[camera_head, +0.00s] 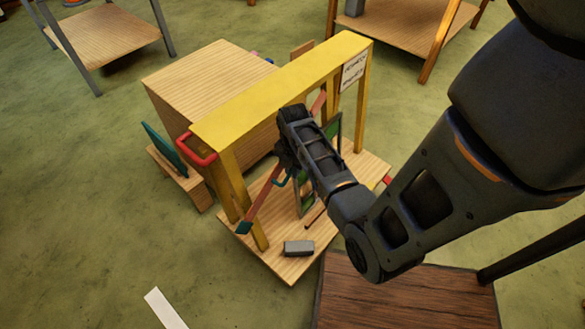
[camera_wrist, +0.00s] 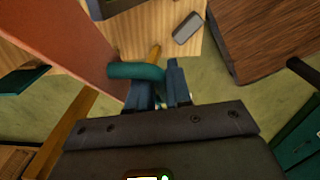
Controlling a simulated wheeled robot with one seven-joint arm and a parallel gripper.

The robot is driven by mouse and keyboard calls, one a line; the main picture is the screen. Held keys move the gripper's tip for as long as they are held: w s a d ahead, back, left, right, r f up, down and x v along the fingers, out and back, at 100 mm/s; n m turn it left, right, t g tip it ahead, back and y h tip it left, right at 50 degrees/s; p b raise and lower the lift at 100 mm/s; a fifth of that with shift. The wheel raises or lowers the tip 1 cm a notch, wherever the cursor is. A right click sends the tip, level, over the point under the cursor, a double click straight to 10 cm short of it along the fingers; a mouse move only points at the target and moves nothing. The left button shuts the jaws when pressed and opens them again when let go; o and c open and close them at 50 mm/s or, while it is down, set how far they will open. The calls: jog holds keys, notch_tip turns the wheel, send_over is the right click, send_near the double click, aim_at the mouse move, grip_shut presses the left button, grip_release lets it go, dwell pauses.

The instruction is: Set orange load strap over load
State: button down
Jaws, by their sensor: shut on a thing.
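The orange load strap (camera_head: 264,201) is a long flat bar with teal ends, slanting across the front of the yellow frame (camera_head: 285,85). My gripper (camera_head: 285,163) is shut on the teal loop handle at its middle; the handle shows in the wrist view (camera_wrist: 135,70), beside the strap's broad orange face (camera_wrist: 65,40). A dark-edged panel with coloured panes (camera_head: 307,197), probably the load, stands behind my arm and is largely hidden. I cannot tell whether the strap touches it.
A wooden base (camera_head: 330,225) carries the frame, with a grey block (camera_head: 298,248) on its front edge. A large wooden box (camera_head: 205,75) stands behind left. A red handle (camera_head: 197,150) juts from the frame's left end. A dark wooden table (camera_head: 400,300) is at front right. Green floor is free at left.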

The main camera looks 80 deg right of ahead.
jog(key=s+d+f+n+g+h+b, duration=0.1)
jog(key=s+d+f+g+h+b, duration=0.1)
jog(key=s+d+f+h+b, duration=0.3)
jog(key=s+d+f+n+g+h+b, duration=0.1)
jog(key=s+d+f+g+h+b, duration=0.2)
jog(key=d, duration=0.8)
jog(key=shift+s+d+f+h+b, duration=0.35)
jog(key=shift+s+f+h+b, duration=1.25)
jog(key=shift+b, duration=1.1)
jog(key=shift+s+y, duration=0.3)
jog(key=shift+s, duration=0.2)
jog(key=c, duration=1.4)
grip_release()
jog(key=shift+d, duration=0.1)
jog(key=shift+o, duration=1.4)
